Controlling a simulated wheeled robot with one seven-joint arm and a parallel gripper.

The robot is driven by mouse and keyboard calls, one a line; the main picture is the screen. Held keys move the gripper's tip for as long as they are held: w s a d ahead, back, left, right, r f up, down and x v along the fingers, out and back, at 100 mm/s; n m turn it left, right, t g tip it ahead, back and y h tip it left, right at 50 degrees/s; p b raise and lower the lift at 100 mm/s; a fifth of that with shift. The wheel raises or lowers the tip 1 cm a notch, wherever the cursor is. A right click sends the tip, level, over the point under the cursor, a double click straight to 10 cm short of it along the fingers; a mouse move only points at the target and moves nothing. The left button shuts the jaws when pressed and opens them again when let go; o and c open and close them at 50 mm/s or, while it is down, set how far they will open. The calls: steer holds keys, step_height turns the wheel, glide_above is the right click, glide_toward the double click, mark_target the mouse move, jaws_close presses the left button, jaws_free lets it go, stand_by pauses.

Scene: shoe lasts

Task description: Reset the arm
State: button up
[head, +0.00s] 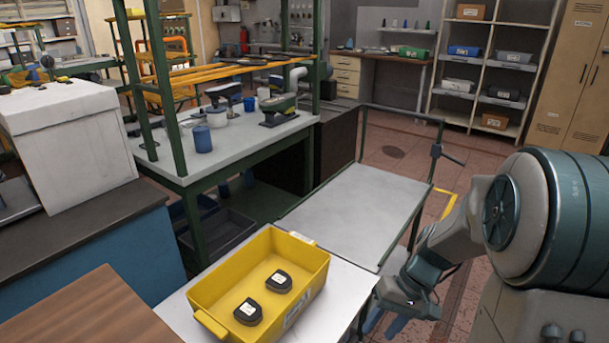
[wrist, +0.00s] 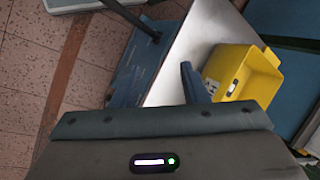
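My gripper (head: 384,323) hangs at the lower right of the head view, off the right edge of the white table and apart from the yellow bin. Its two blue fingers point down with a gap between them, and nothing shows in the gap. In the wrist view my gripper (wrist: 157,88) shows blue fingers beyond the grey housing; nothing held shows there. My arm reaches in from the right, bent at the wrist.
A yellow bin (head: 207,284) holding two black labelled pieces (head: 264,296) stands on a white table (head: 343,288). Behind it is a grey cart top (head: 356,212) with a raised rail. A green-framed workbench (head: 235,142) stands further back. Open floor (head: 397,150) lies behind the cart.

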steer(key=s+r+t+h+p, duration=0.2)
steer(key=s+r+p, duration=0.1)
steer(key=r, duration=0.6)
steer(key=s+r+t+h+p, duration=0.2)
steer(key=s+r, duration=0.3)
steer(key=r, duration=0.4)
steer(key=shift+s+a+t+h+p, duration=0.25)
steer(key=shift+a+t+h+p, duration=0.2)
steer(key=shift+p, duration=0.4)
